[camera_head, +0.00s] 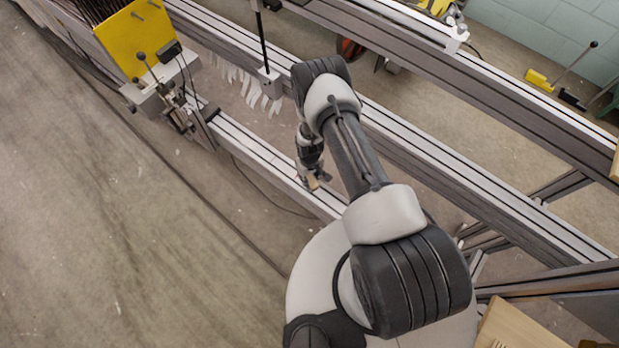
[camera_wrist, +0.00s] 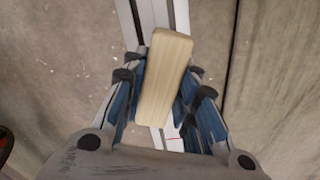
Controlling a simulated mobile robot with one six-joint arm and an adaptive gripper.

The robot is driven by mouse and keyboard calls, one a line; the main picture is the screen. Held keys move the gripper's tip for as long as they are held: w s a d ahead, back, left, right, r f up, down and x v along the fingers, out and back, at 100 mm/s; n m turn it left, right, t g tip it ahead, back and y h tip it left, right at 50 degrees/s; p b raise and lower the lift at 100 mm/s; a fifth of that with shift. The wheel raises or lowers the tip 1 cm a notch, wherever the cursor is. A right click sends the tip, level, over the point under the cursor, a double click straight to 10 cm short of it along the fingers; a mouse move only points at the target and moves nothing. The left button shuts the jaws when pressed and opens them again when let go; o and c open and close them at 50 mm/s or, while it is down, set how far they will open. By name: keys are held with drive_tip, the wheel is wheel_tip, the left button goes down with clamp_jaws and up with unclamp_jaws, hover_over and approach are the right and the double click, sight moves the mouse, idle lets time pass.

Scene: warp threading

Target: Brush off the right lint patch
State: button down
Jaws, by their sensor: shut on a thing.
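My gripper (camera_head: 313,178) is over the pale metal rail (camera_head: 262,148) in the head view, reaching down from my arm. In the wrist view my gripper (camera_wrist: 165,90) is shut on a light wooden block (camera_wrist: 163,80), which looks like the back of a brush. The block lies lengthwise over the rail (camera_wrist: 148,12) and stands slightly tilted in the picture. Its underside is hidden, so I cannot tell whether it touches the rail. I cannot make out a lint patch in either view; the block and my gripper cover part of the rail.
A yellow panel (camera_head: 135,38) with a clamp-like mechanism (camera_head: 175,95) stands at the rail's left end. White strips (camera_head: 245,85) hang from the parallel beam behind. A dark cable (camera_head: 250,185) runs beside the rail. The floor (camera_head: 90,230) at left is open.

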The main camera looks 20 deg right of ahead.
sight(310, 176)
drive_tip(key=shift+r, duration=0.65)
drive_tip(key=shift+r, duration=0.1)
drive_tip(key=shift+r+p, duration=1.05)
drive_tip(key=shift+r, duration=0.35)
drive_tip(key=shift+r, duration=0.1)
